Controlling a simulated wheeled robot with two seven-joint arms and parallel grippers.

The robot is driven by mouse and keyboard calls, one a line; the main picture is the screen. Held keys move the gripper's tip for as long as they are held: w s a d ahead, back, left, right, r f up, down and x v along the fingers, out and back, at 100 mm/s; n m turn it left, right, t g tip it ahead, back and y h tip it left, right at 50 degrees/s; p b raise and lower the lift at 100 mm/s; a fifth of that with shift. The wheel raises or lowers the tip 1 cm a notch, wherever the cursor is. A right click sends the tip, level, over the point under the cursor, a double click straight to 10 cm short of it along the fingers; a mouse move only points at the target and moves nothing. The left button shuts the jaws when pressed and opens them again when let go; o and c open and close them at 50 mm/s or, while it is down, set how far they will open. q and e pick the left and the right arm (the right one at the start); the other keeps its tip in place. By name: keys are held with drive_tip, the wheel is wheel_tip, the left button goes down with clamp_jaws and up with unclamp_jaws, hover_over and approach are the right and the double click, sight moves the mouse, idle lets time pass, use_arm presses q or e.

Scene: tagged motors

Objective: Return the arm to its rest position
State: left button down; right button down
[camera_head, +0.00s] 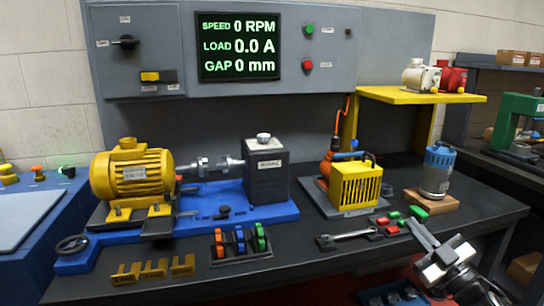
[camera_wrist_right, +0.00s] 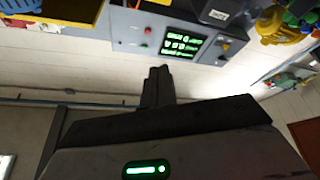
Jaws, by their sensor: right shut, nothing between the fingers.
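My right gripper (camera_head: 422,234) is in the lower right of the head view, over the front edge of the dark workbench (camera_head: 330,262). Its fingers are together with nothing between them, and they point up and left toward the bench. In the right wrist view the closed fingers (camera_wrist_right: 158,86) show as one dark upright shape against the wall. My left gripper is not in view.
A yellow motor (camera_head: 132,172), a yellow-caged pump (camera_head: 356,187) and a blue pump (camera_head: 438,170) stand farther back.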

drive_tip(key=s+a+f+m+g+h, duration=0.25)
drive_tip(key=s+a+f, duration=0.25)
drive_tip(key=s+f, duration=0.3)
drive_tip(key=s+a+f+m+g+h, duration=0.2)
drive_tip(key=s+a+f+m+h, duration=0.3)
drive_tip(key=f, duration=0.5)
drive_tip(key=s+a+f+g+y, duration=0.1)
drive_tip(key=s+a+f+g, duration=0.1)
drive_tip(key=s, duration=0.6)
drive_tip(key=s+a+f+g, duration=0.3)
drive_tip(key=s+a+f, duration=0.1)
drive_tip(key=s, duration=0.4)
drive_tip(key=shift+s+a+y, duration=0.35)
drive_tip(key=shift+a, duration=0.1)
drive_tip(key=shift+m, duration=0.25)
